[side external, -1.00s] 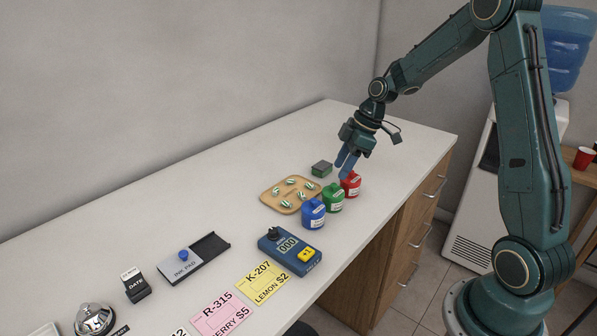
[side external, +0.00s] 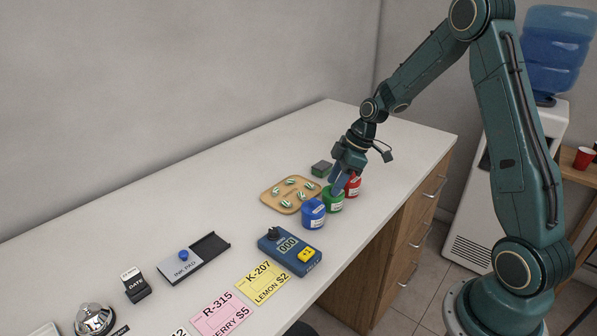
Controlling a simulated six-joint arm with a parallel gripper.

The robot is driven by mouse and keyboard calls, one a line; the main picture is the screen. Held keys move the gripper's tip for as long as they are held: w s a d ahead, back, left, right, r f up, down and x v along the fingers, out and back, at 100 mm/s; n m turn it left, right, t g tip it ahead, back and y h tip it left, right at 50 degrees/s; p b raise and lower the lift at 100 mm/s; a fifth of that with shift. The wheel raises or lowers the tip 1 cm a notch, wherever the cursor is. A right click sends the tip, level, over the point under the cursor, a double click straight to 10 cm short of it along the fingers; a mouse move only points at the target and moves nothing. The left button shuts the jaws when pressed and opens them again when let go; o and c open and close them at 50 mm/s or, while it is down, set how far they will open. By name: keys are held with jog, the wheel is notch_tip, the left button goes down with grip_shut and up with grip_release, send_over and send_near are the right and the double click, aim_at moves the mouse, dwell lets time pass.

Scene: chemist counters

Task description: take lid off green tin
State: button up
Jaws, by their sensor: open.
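The green tin (side external: 334,203) stands on the counter in the side external view, between the blue tin (side external: 313,216) and the red tin (side external: 353,188). My gripper (side external: 337,184) points down at the top of the green tin, with its fingers apart and open. The fingers hide most of the green tin's lid. I cannot tell whether they touch it.
A wooden tray (side external: 267,196) with several striped candies lies left of the tins. A blue counter device (side external: 288,256) and price cards (side external: 262,282) lie in front. The counter's back left is clear.

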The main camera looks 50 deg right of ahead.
jog(key=shift+c, duration=0.4)
grip_shut()
jog(key=shift+r, duration=0.1)
notch_tip(320, 180, up, 20)
dwell(0.5)
dwell(0.4)
